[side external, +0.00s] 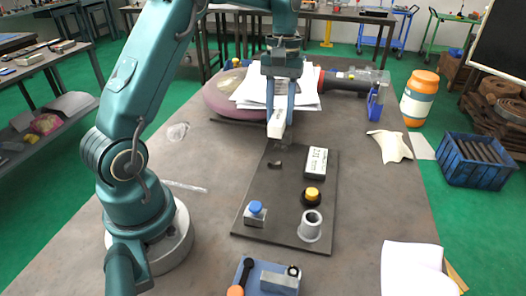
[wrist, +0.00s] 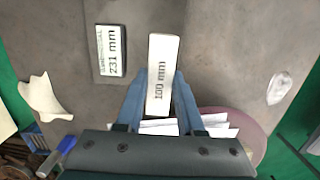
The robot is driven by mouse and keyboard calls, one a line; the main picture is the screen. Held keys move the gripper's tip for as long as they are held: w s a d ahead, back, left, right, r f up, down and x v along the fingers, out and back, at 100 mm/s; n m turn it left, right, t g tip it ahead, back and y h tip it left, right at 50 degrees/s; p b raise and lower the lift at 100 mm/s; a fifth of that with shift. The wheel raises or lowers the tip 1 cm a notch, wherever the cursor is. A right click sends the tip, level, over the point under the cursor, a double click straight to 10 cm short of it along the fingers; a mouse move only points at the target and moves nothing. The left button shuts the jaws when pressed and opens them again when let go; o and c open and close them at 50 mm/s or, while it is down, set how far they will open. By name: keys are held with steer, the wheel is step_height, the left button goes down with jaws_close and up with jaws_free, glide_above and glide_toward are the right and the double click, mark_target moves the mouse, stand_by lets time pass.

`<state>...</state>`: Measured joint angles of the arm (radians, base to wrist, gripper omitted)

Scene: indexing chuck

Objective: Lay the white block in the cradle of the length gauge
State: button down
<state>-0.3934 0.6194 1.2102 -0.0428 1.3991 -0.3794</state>
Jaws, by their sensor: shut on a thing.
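The white block (wrist: 163,55), marked "100 mm", is between the blue fingers of my gripper (wrist: 158,92) in the wrist view. In the side external view, my gripper (side external: 279,106) points down, shut on the white block (side external: 276,129), whose lower end hangs over the far end of the dark board (side external: 285,205). A dark box with a white face (side external: 316,162), reading "231 mm" in the wrist view (wrist: 112,50), lies at the board's far right. I cannot tell which part is the length gauge's cradle; a small dark piece (side external: 275,163) lies left of the box.
The board also carries a blue-topped block (side external: 255,213), a yellow-topped black knob (side external: 312,196) and a grey hollow cylinder (side external: 311,226). A blue fixture (side external: 267,277) stands at the front. Papers and a pinkish round thing (side external: 222,97) are behind my gripper. The table left of the board is mostly clear.

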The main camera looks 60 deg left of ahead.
steer(key=shift+f, duration=3.5)
steer(key=shift+f, duration=0.4)
steer(key=shift+c, duration=2.2)
jaws_free()
steer(key=shift+w+a+r, duration=0.1)
steer(key=shift+r, duration=1.2)
steer(key=shift+w+a+r, duration=0.1)
steer(key=shift+r, duration=1.15)
